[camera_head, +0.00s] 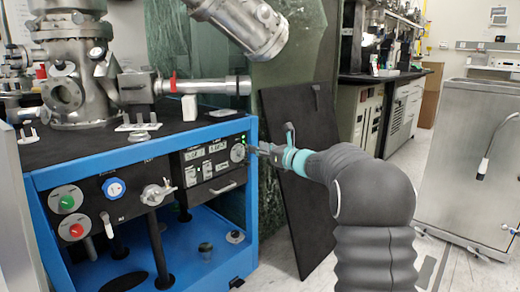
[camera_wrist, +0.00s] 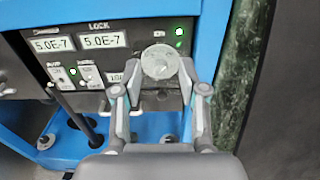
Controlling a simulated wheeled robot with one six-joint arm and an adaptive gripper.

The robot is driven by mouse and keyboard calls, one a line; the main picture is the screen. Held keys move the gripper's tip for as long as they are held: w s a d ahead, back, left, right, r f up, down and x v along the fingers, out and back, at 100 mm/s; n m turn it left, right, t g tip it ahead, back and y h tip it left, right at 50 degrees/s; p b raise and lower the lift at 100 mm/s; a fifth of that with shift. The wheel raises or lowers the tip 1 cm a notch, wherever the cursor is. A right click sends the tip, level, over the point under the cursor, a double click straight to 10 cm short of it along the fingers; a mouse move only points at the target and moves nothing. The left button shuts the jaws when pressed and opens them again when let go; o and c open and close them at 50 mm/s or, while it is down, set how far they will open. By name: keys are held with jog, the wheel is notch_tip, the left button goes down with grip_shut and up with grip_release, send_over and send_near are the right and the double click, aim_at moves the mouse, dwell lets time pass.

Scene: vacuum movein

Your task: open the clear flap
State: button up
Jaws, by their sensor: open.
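I cannot make out a clear flap for certain in either view. The blue-framed cart's front panel (camera_head: 205,160) carries small displays, switches and a round silver dial, which also shows in the wrist view (camera_wrist: 161,61). My gripper (camera_head: 263,150) is at the panel's right end, close to the dial. In the wrist view my gripper (camera_wrist: 160,92) is open, with one finger on each side below the dial and nothing seen between them. Whether a finger touches the panel is unclear. Switches (camera_wrist: 88,78) sit left of the left finger.
A metal vacuum chamber (camera_head: 70,65) stands on the cart's black top, with a steel tube (camera_head: 215,86) reaching right. A silver valve handle (camera_head: 157,193) sticks out of the front. A dark board (camera_head: 300,130) leans behind my arm. Floor shows at right.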

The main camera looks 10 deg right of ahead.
grip_shut()
grip_release()
jog(key=v, duration=1.2)
